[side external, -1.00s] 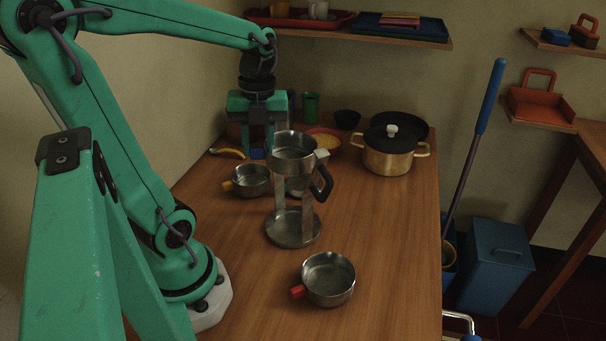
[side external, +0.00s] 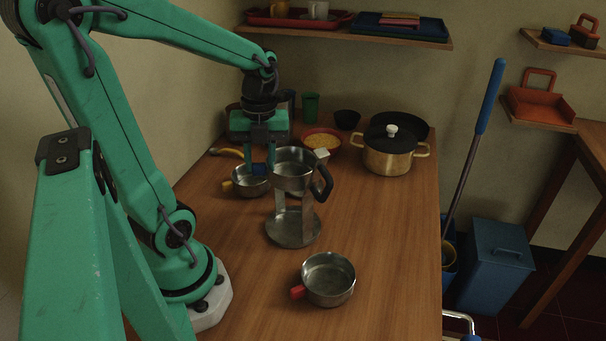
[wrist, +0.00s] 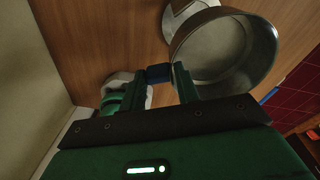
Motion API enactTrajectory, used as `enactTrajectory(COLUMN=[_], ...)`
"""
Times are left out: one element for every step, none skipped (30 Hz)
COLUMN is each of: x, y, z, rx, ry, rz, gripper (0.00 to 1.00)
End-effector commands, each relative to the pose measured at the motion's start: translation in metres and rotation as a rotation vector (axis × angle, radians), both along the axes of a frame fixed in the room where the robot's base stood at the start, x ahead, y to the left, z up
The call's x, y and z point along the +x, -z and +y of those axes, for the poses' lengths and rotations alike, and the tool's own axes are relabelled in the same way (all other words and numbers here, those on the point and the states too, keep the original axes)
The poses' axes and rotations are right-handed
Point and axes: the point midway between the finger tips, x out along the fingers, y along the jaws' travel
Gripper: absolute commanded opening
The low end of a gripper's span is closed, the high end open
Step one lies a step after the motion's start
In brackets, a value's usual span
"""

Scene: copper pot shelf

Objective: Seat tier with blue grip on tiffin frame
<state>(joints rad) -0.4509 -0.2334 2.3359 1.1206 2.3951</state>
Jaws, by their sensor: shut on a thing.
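My gripper (side external: 262,166) is shut on the blue grip (wrist: 158,73) of a round steel tier (side external: 291,178). The tier hangs level to the right of the fingers in the side view, and the wrist view shows its open, empty inside (wrist: 222,50). The tiffin frame stands on the table with a round base (side external: 293,230), flat uprights and a black handle (side external: 323,184). The tier overlaps the upper part of the frame in the side view, well above the base. I cannot tell whether it is between the uprights or in front of or behind them.
A tier with a yellow grip (side external: 249,183) stands close behind and left of the frame. A tier with a red grip (side external: 328,280) stands in front. A brass pot (side external: 389,155), a bowl of yellow food (side external: 322,142) and a green cup (side external: 310,106) are behind. The table's right side is clear.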

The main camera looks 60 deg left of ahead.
Motion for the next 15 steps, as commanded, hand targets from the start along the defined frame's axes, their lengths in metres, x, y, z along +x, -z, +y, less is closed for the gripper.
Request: enactTrajectory(x=[-0.001,-0.001,-0.001,-0.001,-0.001,-0.001,0.0,0.0,0.0,0.0,0.0,0.0,0.0,0.0,0.0], y=[0.003,0.005,0.007,0.009,0.011,0.013,0.014,0.016,0.018,0.02,0.022,0.024,0.026,0.028,0.03], z=[0.0,0.0,0.0,0.0,0.0,0.0,0.0,0.0,0.0,0.0,0.0,0.0,0.0,0.0,0.0], rx=[-0.001,-0.001,-0.001,-0.001,-0.001,-0.001,-0.001,-0.001,-0.001,-0.001,-0.001,-0.001,-0.001,-0.001,-0.001], ry=[0.0,0.0,0.0,0.0,0.0,0.0,0.0,0.0,0.0,0.0,0.0,0.0,0.0,0.0,0.0], rz=[0.003,0.003,0.003,0.003,0.003,0.003,0.003,0.001,0.001,0.003,0.003,0.003,0.003,0.003,0.003], gripper=[0.0,0.0,0.0,0.0,0.0,0.0,0.0,0.0,0.0,0.0,0.0,0.0,0.0,0.0,0.0])
